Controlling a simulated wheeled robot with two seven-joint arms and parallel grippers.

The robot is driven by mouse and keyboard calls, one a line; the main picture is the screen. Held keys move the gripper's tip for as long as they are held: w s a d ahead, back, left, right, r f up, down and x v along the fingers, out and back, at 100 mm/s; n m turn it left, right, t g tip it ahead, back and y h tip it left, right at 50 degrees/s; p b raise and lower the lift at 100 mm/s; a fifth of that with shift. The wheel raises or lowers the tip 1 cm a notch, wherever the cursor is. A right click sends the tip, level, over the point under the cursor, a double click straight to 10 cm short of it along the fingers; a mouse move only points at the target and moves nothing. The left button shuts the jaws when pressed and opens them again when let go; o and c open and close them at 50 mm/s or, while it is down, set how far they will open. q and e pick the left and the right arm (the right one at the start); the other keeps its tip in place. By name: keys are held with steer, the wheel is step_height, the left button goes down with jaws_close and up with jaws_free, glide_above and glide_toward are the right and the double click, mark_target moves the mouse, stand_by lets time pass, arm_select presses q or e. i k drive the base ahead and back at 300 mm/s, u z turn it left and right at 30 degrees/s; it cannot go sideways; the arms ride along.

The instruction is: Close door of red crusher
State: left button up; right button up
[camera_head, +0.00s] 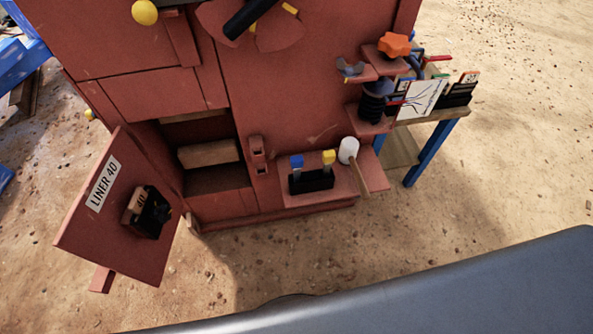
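The red crusher (285,90) stands upright in front of me at the top of the head view. Its red door (95,235) hangs open at the lower left, swung out from a compartment. Inside the open compartment a light wooden block (208,154) shows. A red latch-like bracket (257,155) sits on the crusher just right of the opening. Neither of my grippers is in view.
A red shelf (335,188) juts from the crusher's front, with a black rack (311,181) of blue and yellow-topped items and a white-headed mallet (348,151). A blue-legged table (428,155) stands at the right. Sandy ground in front of the crusher is clear.

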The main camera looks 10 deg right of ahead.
mark_target(99, 228)
steer(key=z, duration=2.7)
steer(key=k, duration=2.8)
steer(key=u, duration=1.7)
steer(key=i, duration=0.5)
